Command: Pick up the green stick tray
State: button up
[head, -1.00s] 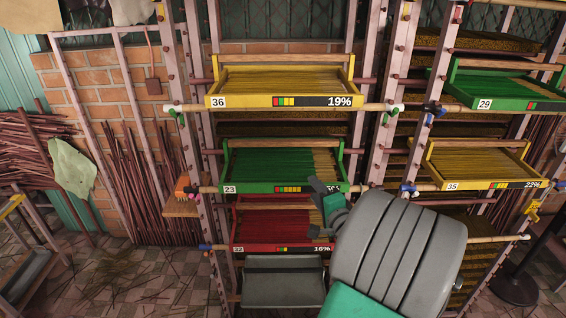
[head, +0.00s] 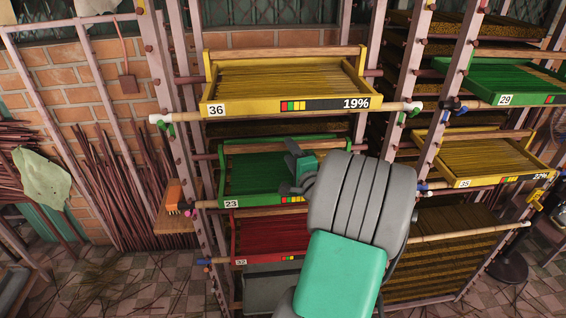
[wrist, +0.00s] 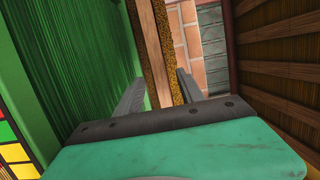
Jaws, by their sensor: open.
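The green stick tray numbered 23 (head: 232,190) sits in the left rack, in the middle of its stack. My gripper (head: 291,168) is open and empty at its right part. My gripper and arm hide its right end and much of its front label. In the wrist view, the green tray (wrist: 75,55) fills the left side, with green sticks and a coloured label. My open fingers (wrist: 160,88) extend along its side; I cannot tell whether they touch it. A second green tray, numbered 29 (head: 510,99), sits in the right rack.
Yellow tray 36 (head: 232,108) is just above, and red tray 32 (head: 250,259) is below. A slatted wooden underside (wrist: 275,60) lies close on the right in the wrist view. Yellow tray 35 (head: 475,183) is in the right rack. Rack posts (head: 437,110) stand between the stacks.

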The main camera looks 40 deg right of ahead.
jog(key=p, duration=0.2)
send_over(282, 159)
jog(key=shift+s, duration=0.1)
grip_shut()
dwell(0.4)
dwell(0.9)
